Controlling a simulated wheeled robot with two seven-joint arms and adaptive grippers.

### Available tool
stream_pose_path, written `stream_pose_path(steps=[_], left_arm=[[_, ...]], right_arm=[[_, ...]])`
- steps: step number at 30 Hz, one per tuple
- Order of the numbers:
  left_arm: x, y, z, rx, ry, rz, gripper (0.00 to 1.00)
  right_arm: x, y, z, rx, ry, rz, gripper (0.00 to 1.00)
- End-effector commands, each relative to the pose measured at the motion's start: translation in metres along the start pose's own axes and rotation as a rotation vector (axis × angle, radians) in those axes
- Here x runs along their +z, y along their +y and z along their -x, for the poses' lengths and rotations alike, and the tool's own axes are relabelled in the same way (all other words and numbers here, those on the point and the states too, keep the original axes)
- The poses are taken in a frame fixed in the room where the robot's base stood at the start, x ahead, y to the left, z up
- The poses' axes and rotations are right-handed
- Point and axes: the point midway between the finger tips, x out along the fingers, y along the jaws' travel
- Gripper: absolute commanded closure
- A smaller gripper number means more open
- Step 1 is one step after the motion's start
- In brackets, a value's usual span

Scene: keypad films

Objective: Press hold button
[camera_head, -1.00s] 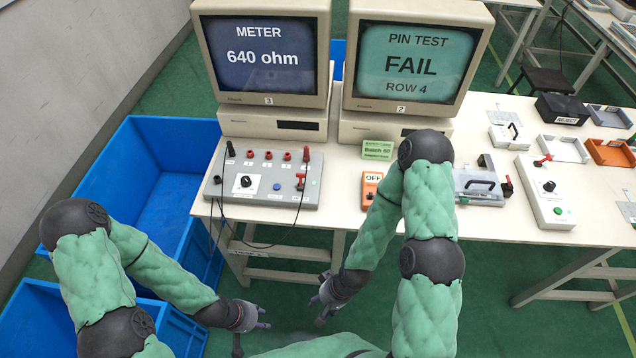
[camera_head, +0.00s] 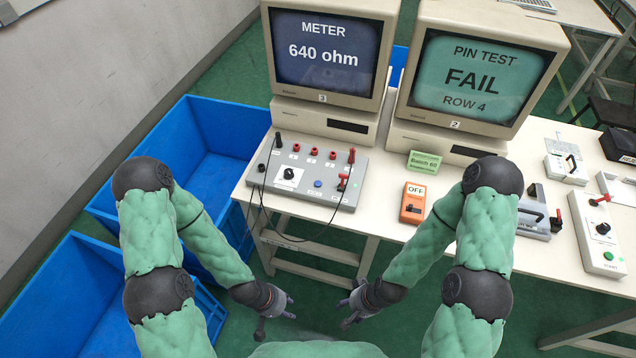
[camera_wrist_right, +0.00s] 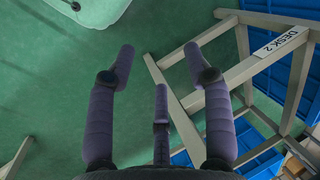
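A grey meter box (camera_head: 310,178) lies on the white bench, with red sockets, a black dial, a red lever and a small blue button (camera_head: 318,184). I cannot read which button is labelled hold. My left gripper (camera_head: 276,313) is low in front of the bench, its fingers spread and empty. My right gripper (camera_head: 347,311) is beside it, also clear of the bench; the right wrist view shows its fingers (camera_wrist_right: 160,66) spread with nothing between them.
Two monitors stand behind, reading METER 640 ohm (camera_head: 323,53) and PIN TEST FAIL (camera_head: 474,76). A green card (camera_head: 424,162) stands before the right one. Black leads hang over the bench's front edge. Blue crates (camera_head: 165,170) stand left. A white box (camera_head: 597,232) lies right.

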Motion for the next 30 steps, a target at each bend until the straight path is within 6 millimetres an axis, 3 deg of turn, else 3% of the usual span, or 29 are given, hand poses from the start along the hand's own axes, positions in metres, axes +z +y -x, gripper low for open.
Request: stream_pose_path(steps=[1, 6, 30], left_arm=[[0.0, 0.0, 0.0, 0.0, 0.0, 0.0, 0.6], [0.0, 0.0, 0.0, 0.0, 0.0, 0.0, 0.6], [0.0, 0.0, 0.0, 0.0, 0.0, 0.0, 0.6]], right_arm=[[0.0, 0.0, 0.0, 0.0, 0.0, 0.0, 0.57], [0.0, 0.0, 0.0, 0.0, 0.0, 0.0, 1.0], [0.0, 0.0, 0.0, 0.0, 0.0, 0.0, 1.0]])
